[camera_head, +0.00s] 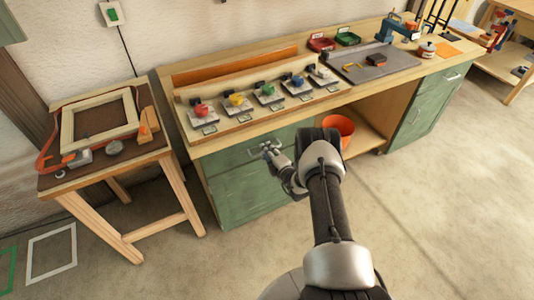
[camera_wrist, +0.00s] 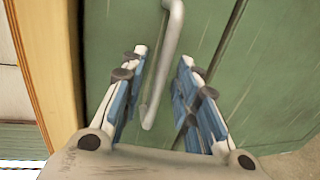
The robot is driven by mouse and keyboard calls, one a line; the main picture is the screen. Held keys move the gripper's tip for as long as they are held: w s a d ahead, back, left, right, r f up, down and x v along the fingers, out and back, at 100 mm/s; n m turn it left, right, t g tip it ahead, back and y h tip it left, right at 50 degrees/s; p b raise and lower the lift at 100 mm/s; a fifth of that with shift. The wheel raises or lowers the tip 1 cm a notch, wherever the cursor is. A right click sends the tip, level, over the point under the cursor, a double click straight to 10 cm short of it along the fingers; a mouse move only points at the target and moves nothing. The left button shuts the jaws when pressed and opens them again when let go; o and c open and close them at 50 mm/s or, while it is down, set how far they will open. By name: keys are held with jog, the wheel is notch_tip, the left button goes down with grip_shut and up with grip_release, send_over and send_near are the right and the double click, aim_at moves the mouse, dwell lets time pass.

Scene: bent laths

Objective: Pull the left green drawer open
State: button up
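The left green drawer (camera_head: 229,157) is at the top of the left green cabinet under the workbench, and its front looks flush. Its front also fills much of the wrist view (camera_wrist: 108,28). The pale bar handle (camera_wrist: 171,40) runs between the two fingers of my gripper (camera_wrist: 161,60). The fingers are open, with a visible gap to the handle on the right side; the left finger is closer to it. In the head view my gripper (camera_head: 270,150) is at the drawer front and hides part of the handle.
A small wooden table (camera_head: 135,158) with a frame and clamps stands to the left. The bench top (camera_head: 240,133) carries several coloured knobs on plates. An orange bucket (camera_head: 340,127) sits on the shelf right of the drawer. The floor in front is clear.

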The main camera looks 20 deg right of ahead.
jog(key=shift+w, duration=0.35)
jog(key=shift+c, duration=0.3)
grip_shut()
dwell(0.4)
